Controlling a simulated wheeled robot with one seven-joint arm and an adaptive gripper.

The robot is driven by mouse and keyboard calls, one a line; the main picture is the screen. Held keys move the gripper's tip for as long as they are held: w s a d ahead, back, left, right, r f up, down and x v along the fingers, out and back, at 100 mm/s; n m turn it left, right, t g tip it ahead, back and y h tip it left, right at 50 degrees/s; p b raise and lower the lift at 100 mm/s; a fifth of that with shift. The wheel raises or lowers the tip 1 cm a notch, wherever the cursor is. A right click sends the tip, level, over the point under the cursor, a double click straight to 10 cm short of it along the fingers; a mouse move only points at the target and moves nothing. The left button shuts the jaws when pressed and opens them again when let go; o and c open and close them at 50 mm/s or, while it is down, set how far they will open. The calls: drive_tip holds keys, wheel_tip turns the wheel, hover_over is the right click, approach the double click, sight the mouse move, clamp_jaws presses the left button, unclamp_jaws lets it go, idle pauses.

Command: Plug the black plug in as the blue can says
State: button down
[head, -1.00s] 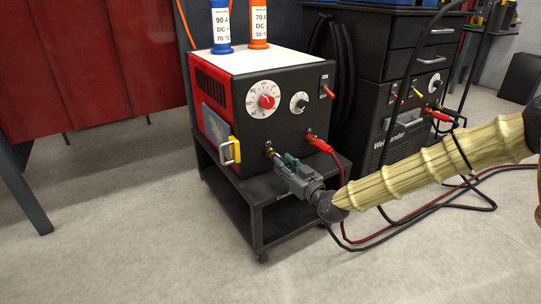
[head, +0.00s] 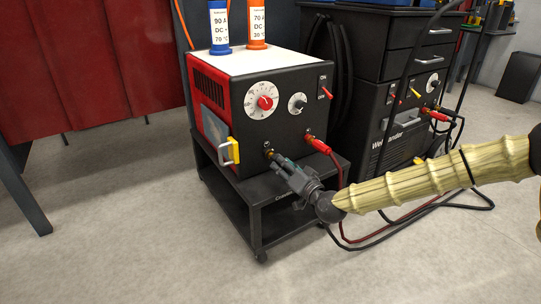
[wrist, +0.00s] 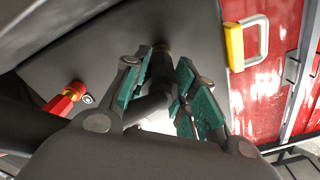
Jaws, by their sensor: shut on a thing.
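The blue can (head: 219,22) stands on the welding machine's white top; its label reads 90 A, DC with a sign too small to read surely, and 70 °C. The red and black welding machine (head: 287,125) has two front sockets. A red plug (head: 318,145) sits in the right one, also visible in the wrist view (wrist: 66,98). My gripper (head: 283,166) is at the left socket (head: 268,153). In the wrist view its green pads are shut around the black plug (wrist: 153,103), whose front end meets the socket; how deep it sits I cannot tell.
An orange can (head: 257,22) stands beside the blue one. The machine has a large dial (head: 262,101), a small knob (head: 297,103) and a switch (head: 325,92). A yellow handle (head: 232,150) juts out left of the sockets. Cables lie on the floor at right.

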drive_tip(key=m, duration=0.3)
drive_tip(key=shift+w, duration=0.1)
drive_tip(key=c, duration=1.6)
unclamp_jaws()
drive_tip(key=shift+r+m, duration=0.15)
drive_tip(key=shift+m, duration=0.25)
drive_tip(key=o, duration=0.5)
drive_tip(key=shift+a, duration=0.1)
